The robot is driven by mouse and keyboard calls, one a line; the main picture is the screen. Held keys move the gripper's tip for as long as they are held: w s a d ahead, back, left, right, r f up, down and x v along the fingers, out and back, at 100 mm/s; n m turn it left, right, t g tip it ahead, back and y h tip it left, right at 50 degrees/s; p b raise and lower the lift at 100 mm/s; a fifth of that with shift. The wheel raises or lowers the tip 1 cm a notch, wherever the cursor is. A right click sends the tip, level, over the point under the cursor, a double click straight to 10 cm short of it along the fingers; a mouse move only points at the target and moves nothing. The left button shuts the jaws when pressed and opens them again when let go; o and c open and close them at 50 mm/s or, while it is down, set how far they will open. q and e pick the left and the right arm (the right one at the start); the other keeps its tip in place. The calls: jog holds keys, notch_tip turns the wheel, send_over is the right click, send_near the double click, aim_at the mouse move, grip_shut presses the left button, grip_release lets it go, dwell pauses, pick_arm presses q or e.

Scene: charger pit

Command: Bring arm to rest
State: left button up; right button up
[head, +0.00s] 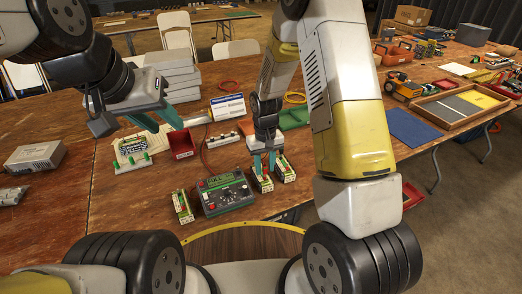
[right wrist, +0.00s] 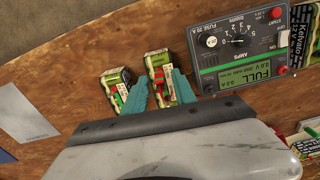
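My left gripper (head: 152,122) is raised over the left part of the table, its teal fingers apart and nothing between them. My right gripper (head: 265,166) is low over the table, right of the grey battery charger (head: 226,192). In the right wrist view its teal fingers (right wrist: 160,90) are spread on either side of a green and cream battery pack (right wrist: 157,66); I cannot tell whether they touch it. A second pack (right wrist: 115,82) lies beside it, outside the fingers. Another pack (head: 182,206) stands left of the charger, whose display (right wrist: 257,74) reads FULL.
A grey box (head: 35,157) is at far left. The right table holds a wooden tray (head: 462,106) and a blue mat (head: 412,128).

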jog(key=shift+o, duration=0.2)
dwell(0.3)
jog(key=shift+o, duration=1)
jog(key=shift+r, duration=3.8)
